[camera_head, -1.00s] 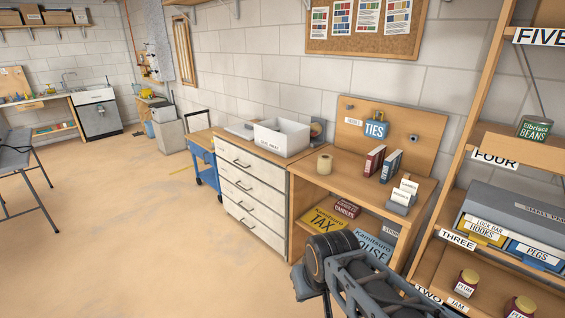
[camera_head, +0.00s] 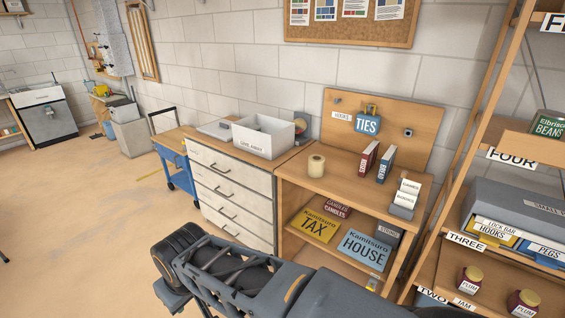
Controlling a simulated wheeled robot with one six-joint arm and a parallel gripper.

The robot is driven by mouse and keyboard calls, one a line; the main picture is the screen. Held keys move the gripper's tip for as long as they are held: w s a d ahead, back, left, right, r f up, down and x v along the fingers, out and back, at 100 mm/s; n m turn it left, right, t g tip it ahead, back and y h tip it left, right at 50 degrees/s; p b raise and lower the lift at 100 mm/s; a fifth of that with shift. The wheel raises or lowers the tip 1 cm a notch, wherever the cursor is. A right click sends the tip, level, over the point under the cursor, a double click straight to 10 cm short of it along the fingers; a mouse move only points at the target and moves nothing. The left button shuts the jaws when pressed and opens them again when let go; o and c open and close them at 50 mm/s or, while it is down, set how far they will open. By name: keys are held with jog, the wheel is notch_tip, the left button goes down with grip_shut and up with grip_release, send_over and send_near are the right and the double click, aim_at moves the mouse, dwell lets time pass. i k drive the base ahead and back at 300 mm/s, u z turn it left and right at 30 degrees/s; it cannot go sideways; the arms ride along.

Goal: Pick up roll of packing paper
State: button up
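A small tan roll of packing paper (camera_head: 316,165) stands upright on the wooden bench top (camera_head: 333,186), near its left end. My arm reaches across the bottom of the view, in front of the bench and lower than its top. Its dark rounded end is at the lower left, apart from the roll. The fingertips of my gripper do not show, so I cannot see whether it is open or shut.
Two upright books (camera_head: 385,164) and a card holder (camera_head: 405,200) stand right of the roll. A white box (camera_head: 263,136) sits on the drawer unit to the left. A tall shelf (camera_head: 470,245) stands at the right. Open floor (camera_head: 90,225) lies at left.

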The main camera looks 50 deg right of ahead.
aim_at(316, 161)
jog(key=z, duration=0.1)
jog(key=i, duration=0.8)
jog(key=z, duration=1.1)
jog(key=i, duration=0.8)
jog(key=z, duration=0.95)
